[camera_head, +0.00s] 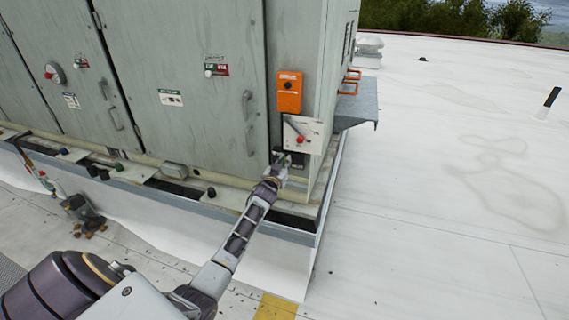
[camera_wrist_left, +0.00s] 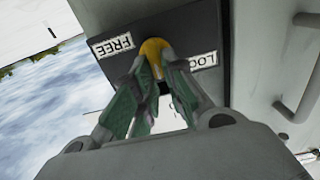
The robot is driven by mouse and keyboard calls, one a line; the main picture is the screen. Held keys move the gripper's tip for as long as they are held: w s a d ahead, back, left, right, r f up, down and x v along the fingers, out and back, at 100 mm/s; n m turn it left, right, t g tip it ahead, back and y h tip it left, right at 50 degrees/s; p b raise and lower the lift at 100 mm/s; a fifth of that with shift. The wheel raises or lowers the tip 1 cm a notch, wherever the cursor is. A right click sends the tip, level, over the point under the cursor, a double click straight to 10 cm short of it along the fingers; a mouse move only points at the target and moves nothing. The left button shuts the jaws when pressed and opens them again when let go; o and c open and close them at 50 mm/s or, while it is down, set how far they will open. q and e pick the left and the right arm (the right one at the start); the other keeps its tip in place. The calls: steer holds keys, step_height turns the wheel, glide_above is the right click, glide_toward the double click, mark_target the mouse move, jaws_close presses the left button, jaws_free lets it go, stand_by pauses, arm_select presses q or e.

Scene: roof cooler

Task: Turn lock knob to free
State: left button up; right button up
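The lock knob (camera_wrist_left: 153,48) is yellow and sits on a black plate (camera_wrist_left: 190,28) with a FREE label (camera_wrist_left: 113,46) on the left and a partly covered LOCK label (camera_wrist_left: 203,62) on the right. In the wrist view the knob lies between the labels; which one it points to is hard to tell. My left gripper (camera_wrist_left: 154,66) has its green-padded fingers closed in on both sides of the knob. In the head view my left gripper (camera_head: 281,164) is at the black plate low on the cabinet's corner and hides the knob. My right gripper is not in view.
Above the plate are a white panel with a red knob (camera_head: 301,139) and an orange box (camera_head: 289,92). The grey cabinet (camera_head: 190,60) has door handles to the left. A grey ledge (camera_head: 358,106) juts out right. The white roof on the right is open.

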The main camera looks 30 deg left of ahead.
arm_select(q)
jaws_close()
steer(key=shift+m, duration=0.3)
steer(key=m+b, duration=0.1)
steer(key=m, duration=0.4)
steer(key=d+f+m+b, duration=0.1)
steer(key=m, duration=0.5)
steer(key=m+b, duration=0.1)
steer(key=m, duration=0.4)
steer(key=shift+w+d+f+m, duration=0.2)
steer(key=shift+d+f+m, duration=0.1)
steer(key=shift+d+f, duration=0.1)
steer(key=shift+m, duration=0.3)
